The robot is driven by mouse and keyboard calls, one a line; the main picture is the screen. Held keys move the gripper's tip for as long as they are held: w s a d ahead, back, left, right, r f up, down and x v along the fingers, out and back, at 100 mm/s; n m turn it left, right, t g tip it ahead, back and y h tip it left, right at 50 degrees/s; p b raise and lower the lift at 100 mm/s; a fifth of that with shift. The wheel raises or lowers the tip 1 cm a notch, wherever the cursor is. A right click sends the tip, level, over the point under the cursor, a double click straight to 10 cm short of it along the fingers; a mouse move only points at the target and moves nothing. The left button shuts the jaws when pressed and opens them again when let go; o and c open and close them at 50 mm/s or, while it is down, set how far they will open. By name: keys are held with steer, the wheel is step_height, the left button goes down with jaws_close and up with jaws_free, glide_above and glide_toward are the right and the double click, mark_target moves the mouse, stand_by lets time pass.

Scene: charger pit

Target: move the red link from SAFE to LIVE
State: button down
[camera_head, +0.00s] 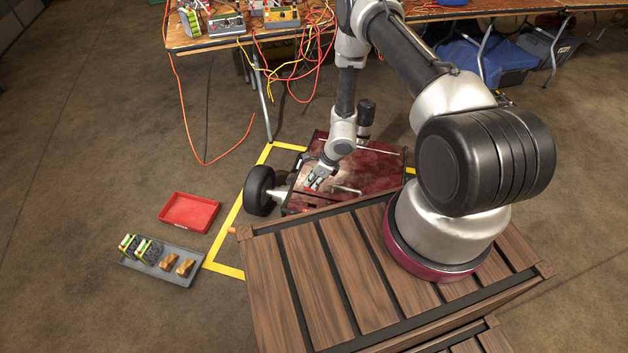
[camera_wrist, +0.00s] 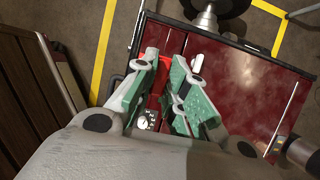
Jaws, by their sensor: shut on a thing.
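My gripper (camera_head: 314,185) reaches down to the top of a dark red wheeled machine (camera_head: 378,160), near its left side. In the wrist view, the gripper's green-padded fingers (camera_wrist: 166,72) are closed on the red link (camera_wrist: 161,78), which shows between them. A small white dial (camera_wrist: 143,121) shows between the fingers below the link. I cannot read any SAFE or LIVE marking.
A black wheel (camera_head: 259,190) sticks out at the machine's left. Yellow tape (camera_head: 232,222) marks the floor. A red tray (camera_head: 189,212) and a grey tray (camera_head: 184,277) with battery-like packs and brown pieces lie left. Cables hang from a wooden table (camera_head: 345,30) behind.

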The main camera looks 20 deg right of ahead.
steer(key=shift+f, duration=4.3)
steer(key=shift+f, duration=1.4)
steer(key=c, duration=1.4)
jaws_free()
steer(key=shift+o, duration=0.2)
steer(key=v, duration=1.2)
